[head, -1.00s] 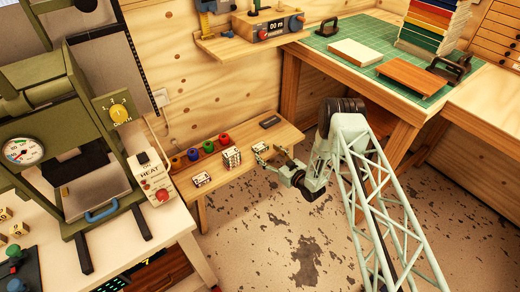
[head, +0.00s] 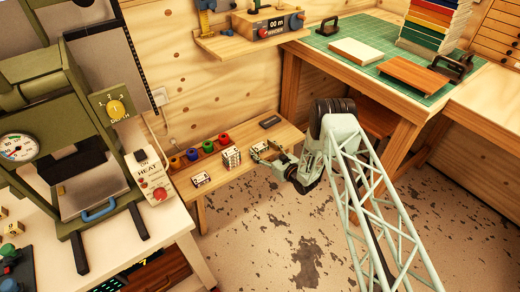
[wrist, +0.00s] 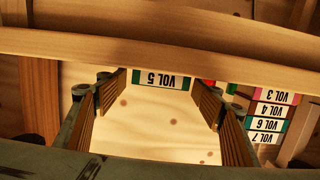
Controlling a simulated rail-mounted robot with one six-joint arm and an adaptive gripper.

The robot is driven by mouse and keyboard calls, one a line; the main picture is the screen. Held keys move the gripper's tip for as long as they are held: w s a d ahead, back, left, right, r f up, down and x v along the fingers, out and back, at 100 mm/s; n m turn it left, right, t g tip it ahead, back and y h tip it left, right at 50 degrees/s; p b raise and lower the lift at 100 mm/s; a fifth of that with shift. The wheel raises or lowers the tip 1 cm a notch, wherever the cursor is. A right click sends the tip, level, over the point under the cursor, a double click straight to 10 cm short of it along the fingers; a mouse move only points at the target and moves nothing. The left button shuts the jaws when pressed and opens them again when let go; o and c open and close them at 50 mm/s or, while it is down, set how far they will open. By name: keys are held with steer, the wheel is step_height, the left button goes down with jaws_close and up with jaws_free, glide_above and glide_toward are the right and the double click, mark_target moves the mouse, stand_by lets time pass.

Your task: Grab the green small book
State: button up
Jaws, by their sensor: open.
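In the wrist view, a book labelled VOL 5 (wrist: 160,81), with a white spine and green ends, shows upside down ahead, between my fingertips. Only its spine shows. My gripper (wrist: 160,92) is open, one finger on each side, with nothing held. In the head view my gripper (head: 266,155) is low at the right end of the low wooden bench (head: 215,172). The book there is too small to make out. The wrist view also shows a stack of books (wrist: 269,110) labelled VOL 3, VOL 6 and VOL 7 among others, at the right.
A wooden board (wrist: 160,45) crosses the wrist view. Small white blocks (head: 231,157) and coloured rolls (head: 208,147) lie on the low bench. A workbench with a green mat (head: 345,37) and a tall book stack (head: 430,28) stands behind right. The heat press (head: 85,150) stands left.

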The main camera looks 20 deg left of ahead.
mark_target(262, 148)
steer(key=shift+c, duration=0.5)
steer(key=c, duration=0.8)
steer(key=shift+r, duration=0.15)
steer(key=shift+c, duration=0.2)
steer(key=shift+r+p, duration=0.4)
steer(key=shift+r, duration=0.45)
step_height(262, 148, up, 2)
steer(key=shift+r+p, duration=0.1)
steer(key=shift+p, duration=0.35)
steer(key=s+d+p, duration=0.1)
steer(key=s+d, duration=0.2)
steer(key=s, duration=0.4)
steer(key=s+d+p, duration=0.2)
steer(key=s, duration=0.6)
steer(key=shift+d+r, duration=0.4)
